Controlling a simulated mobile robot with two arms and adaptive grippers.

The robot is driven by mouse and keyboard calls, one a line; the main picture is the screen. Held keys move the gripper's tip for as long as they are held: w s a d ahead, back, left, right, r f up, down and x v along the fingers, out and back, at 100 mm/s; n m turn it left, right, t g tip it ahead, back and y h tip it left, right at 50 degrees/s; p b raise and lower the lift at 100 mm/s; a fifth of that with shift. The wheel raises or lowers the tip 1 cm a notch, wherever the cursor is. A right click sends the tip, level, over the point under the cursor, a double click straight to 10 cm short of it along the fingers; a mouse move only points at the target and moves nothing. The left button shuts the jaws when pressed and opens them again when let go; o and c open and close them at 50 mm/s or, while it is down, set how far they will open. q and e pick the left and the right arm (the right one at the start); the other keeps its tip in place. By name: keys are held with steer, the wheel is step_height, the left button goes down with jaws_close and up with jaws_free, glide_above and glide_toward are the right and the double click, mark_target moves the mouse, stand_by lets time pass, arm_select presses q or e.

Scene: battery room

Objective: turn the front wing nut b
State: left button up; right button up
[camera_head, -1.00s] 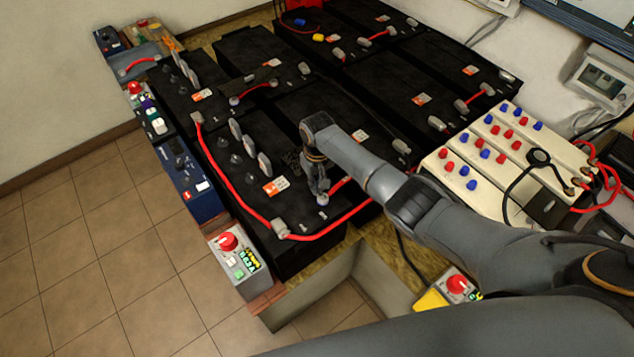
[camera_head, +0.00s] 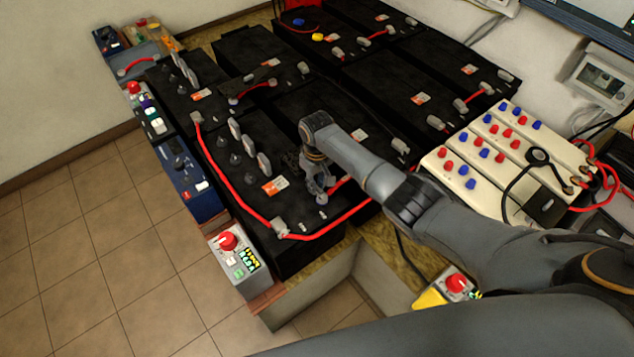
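My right gripper (camera_head: 319,186) points down over the front black battery (camera_head: 290,232), close to a small grey-blue terminal fitting (camera_head: 322,199) at the battery's right end. The fitting shows just below the fingertips. I cannot tell whether it is the wing nut, or whether the fingers touch it. The fingers are small and dark against the battery, so their opening is unclear. A red cable (camera_head: 345,219) runs along the battery's front edge to a grey clamp (camera_head: 279,227). My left gripper is not in view.
Several more black batteries with cables stand behind. A grey box with a red knob (camera_head: 228,241) is at the front left. A cream terminal block (camera_head: 480,165) stands to the right, beside my arm. An open gap (camera_head: 335,290) lies in front of the batteries.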

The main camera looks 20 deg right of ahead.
mark_target(317, 186)
steer(key=shift+o, duration=0.3)
step_height(317, 186, up, 12)
stand_by(0.5)
stand_by(0.3)
